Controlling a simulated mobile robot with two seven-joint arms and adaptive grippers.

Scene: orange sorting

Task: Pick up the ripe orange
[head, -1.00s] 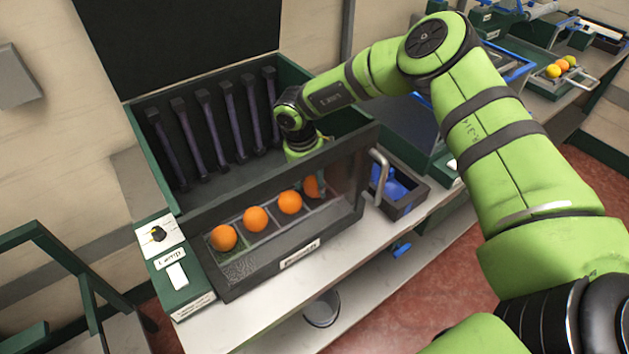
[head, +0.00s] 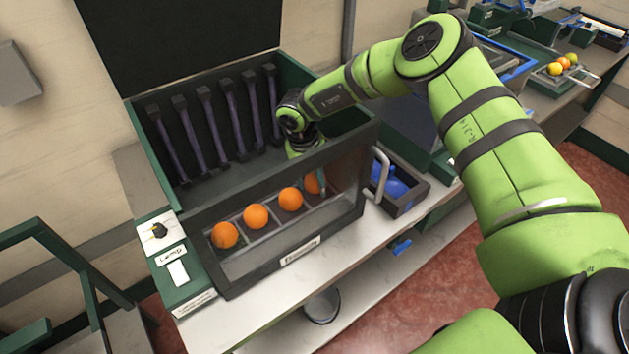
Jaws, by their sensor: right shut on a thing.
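Several oranges sit in a row behind the clear front window of a dark green box. They are a left one (head: 224,235), a second (head: 256,216), a third (head: 290,199) and a rightmost one (head: 311,183), which is partly hidden. My right gripper (head: 318,184) reaches down into the box from above, behind the front frame. It is shut on the rightmost orange, with a finger showing at its right side through the window. I cannot tell whether this orange is clear of the tray. My left gripper is not in view.
Dark upright bars line the back. A lamp switch panel (head: 160,232) is at the left. A bin with blue items (head: 398,190) stands at right. A tray of fruit (head: 562,66) is far right.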

